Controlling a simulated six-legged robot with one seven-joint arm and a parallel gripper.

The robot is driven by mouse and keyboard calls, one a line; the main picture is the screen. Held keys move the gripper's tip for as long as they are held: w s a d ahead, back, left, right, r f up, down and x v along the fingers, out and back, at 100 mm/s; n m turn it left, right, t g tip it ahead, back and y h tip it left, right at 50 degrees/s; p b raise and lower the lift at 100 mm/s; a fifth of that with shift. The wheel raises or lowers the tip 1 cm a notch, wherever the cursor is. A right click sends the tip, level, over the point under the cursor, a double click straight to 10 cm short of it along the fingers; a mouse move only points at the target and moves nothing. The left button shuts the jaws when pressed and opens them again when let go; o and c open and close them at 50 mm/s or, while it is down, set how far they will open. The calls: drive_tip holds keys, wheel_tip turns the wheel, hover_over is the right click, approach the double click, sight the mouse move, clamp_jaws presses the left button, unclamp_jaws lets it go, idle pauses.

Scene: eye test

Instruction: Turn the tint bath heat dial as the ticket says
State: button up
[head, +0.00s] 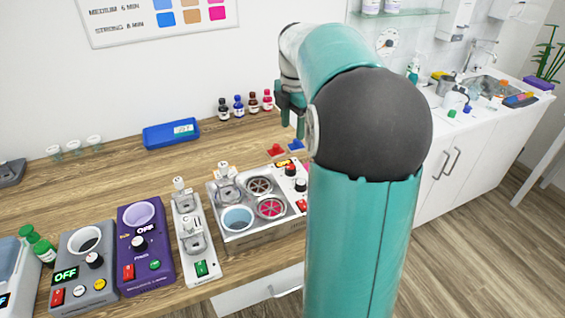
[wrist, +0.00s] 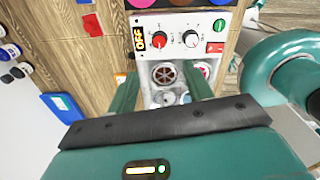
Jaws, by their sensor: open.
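The tint bath (head: 255,236) is a metal box with several round wells, one of them blue, on the wooden counter. Its white control panel (wrist: 175,22) shows in the wrist view, with two dials, a left dial (wrist: 158,39) with a red mark and a right dial (wrist: 190,38). Their small labels are not readable. An orange display (wrist: 139,38) beside them appears to read OFF. My gripper (wrist: 160,76) is open and empty, above the bath and apart from the dials. In the head view my gripper (head: 290,106) is partly hidden by my arm.
A red switch (wrist: 215,47) and green button (wrist: 219,25) flank the dials. A blue tray (head: 172,134) with a small card lies behind. Several bottles (head: 245,105) stand at the back. A purple machine (head: 146,255) stands left. Counter between tray and machines is clear.

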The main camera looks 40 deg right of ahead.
sight(291, 167)
drive_tip(key=f, duration=1.4)
drive_tip(key=shift+w, duration=0.25)
drive_tip(key=shift+r, duration=0.1)
drive_tip(key=shift+c, duration=0.4)
drive_tip(key=c, duration=0.9)
